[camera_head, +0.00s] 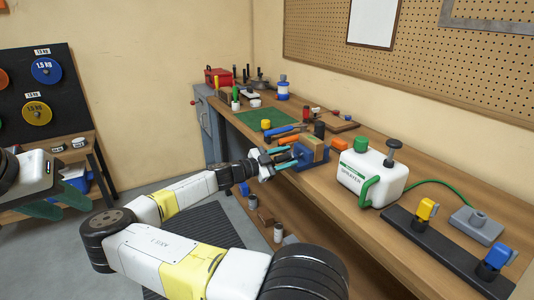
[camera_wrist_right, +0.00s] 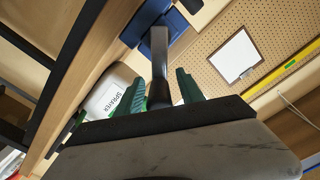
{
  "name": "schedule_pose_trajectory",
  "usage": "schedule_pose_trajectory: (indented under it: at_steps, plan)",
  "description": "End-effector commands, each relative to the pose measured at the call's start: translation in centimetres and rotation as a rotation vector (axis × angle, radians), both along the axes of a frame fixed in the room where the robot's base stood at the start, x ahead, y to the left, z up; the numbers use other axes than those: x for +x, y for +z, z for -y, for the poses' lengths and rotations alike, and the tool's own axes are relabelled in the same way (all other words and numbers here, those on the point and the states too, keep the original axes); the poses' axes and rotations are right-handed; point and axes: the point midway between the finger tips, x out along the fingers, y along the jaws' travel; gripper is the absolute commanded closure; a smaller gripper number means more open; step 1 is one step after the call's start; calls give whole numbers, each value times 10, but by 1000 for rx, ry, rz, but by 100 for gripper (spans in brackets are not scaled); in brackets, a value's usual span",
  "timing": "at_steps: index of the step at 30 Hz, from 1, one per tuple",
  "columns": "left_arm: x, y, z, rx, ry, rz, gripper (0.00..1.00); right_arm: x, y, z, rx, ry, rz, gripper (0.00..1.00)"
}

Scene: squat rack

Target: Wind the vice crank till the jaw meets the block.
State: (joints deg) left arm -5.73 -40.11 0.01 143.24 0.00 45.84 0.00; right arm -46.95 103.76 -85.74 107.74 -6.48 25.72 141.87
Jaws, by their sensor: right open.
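The blue vice (camera_head: 308,160) stands at the front edge of the workbench, with a tan block (camera_head: 318,143) at its top. Whether its jaw touches the block cannot be told. My right gripper (camera_head: 281,158) is at the vice's front left side. In the right wrist view, its green fingers (camera_wrist_right: 158,92) are apart, with the dark crank bar (camera_wrist_right: 159,58) between them and no clear contact. The blue vice body (camera_wrist_right: 166,22) shows beyond the bar. My left gripper (camera_head: 62,196) is open and empty at the far left, away from the bench.
A white sprayer (camera_head: 372,178) stands right of the vice. A green mat (camera_head: 256,120), screwdrivers and small pots lie behind it. A black strip (camera_head: 430,250) with yellow and blue items lies at the front right. A weight-plate rack (camera_head: 45,90) stands at the left.

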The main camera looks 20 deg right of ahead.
Motion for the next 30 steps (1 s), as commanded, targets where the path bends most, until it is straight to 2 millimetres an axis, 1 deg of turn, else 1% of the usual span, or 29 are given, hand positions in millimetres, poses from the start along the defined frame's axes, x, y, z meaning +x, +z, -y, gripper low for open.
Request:
schedule_pose_trajectory:
  at_steps: [1, 6, 9, 12, 17, 28, 30]
  plan:
    - [0, 0, 0, 0, 0, 0, 64, 1, 0, -9, 0, 5, 0, 55]
    - [0, 0, 0, 0, 0, 0, 64, -1, -1, -39, 0, 6, -1, 55]
    - [0, 0, 0, 0, 0, 0, 64, -3, -1, -54, 0, 5, -1, 55]
    - [0, 0, 0, 0, 0, 0, 64, -4, -1, -64, 1, 4, -1, 55]
    - [0, 0, 0, 0, 0, 0, 64, -5, -1, -70, 0, 1, -2, 55]
    - [0, 0, 0, 0, 0, 0, 64, -5, -1, -70, 1, 2, -2, 55]
    - [0, 0, 0, 0, 0, 0, 64, -3, -4, -70, 6, 9, -14, 55]
